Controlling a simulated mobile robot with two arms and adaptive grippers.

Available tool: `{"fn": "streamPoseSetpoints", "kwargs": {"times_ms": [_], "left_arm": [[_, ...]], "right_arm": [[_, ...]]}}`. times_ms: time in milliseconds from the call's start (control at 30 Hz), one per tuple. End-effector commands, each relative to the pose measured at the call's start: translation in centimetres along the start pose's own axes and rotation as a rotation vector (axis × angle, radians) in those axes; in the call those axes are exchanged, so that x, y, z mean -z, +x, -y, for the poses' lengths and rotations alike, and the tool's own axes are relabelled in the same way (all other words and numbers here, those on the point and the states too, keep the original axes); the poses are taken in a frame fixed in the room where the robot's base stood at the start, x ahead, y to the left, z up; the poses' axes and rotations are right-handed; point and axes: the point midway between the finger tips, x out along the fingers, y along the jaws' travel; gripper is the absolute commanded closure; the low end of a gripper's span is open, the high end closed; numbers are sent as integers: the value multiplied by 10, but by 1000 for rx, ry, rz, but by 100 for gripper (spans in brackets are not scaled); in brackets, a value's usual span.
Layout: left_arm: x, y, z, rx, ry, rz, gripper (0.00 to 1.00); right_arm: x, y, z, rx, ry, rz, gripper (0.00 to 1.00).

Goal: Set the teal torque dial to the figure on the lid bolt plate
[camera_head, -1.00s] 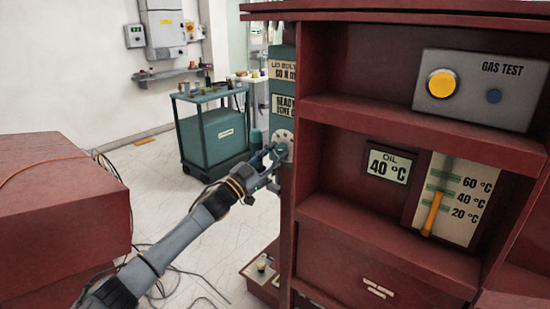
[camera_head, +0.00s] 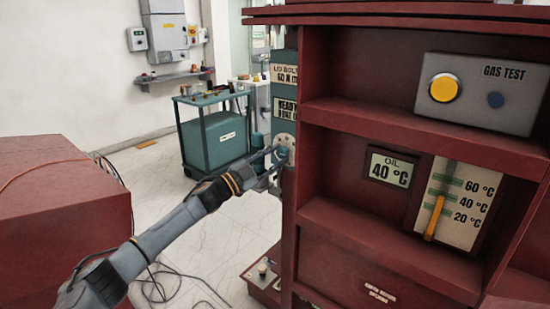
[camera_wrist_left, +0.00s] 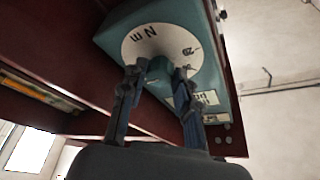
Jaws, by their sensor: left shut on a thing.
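The teal torque dial (camera_head: 283,152) is on a teal cabinet face beside the red frame. In the left wrist view, its knob (camera_wrist_left: 159,74) stands in front of a white scale disc (camera_wrist_left: 165,45) marked "N m"; the other marks are hard to read. My left gripper (camera_head: 276,157) is shut on the knob, with one finger on each side, as the left wrist view also shows (camera_wrist_left: 160,76). The knob's pointer setting is not clear. The lid bolt plate (camera_head: 284,73) above reads "LID BOL..." and apparently "60 N m", partly cut off. My right gripper is not in view.
Red shelves at right hold a gas test box (camera_head: 480,92) and an oil gauge (camera_head: 450,200). A teal cart (camera_head: 213,140) stands behind. A red box (camera_head: 60,220) is at left.

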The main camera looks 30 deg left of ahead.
Motion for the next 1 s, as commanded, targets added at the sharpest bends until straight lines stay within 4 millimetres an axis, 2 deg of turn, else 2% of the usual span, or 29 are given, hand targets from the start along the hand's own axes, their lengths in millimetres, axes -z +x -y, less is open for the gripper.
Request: {"fn": "streamPoseSetpoints", "kwargs": {"times_ms": [167,200,300,667,767,1000], "left_arm": [[0,0,-1,-2,2,1,100],[0,0,-1,-2,2,1,63],[0,0,-1,-1,2,0,46],[0,-3,-1,-1,0,1,46],[-1,-12,-1,-1,0,2,46],[-1,-51,-2,-4,1,3,46]], "right_arm": [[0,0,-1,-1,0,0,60],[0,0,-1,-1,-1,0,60],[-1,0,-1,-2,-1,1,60],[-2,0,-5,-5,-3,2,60],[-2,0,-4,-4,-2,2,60],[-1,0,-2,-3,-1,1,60]]}}
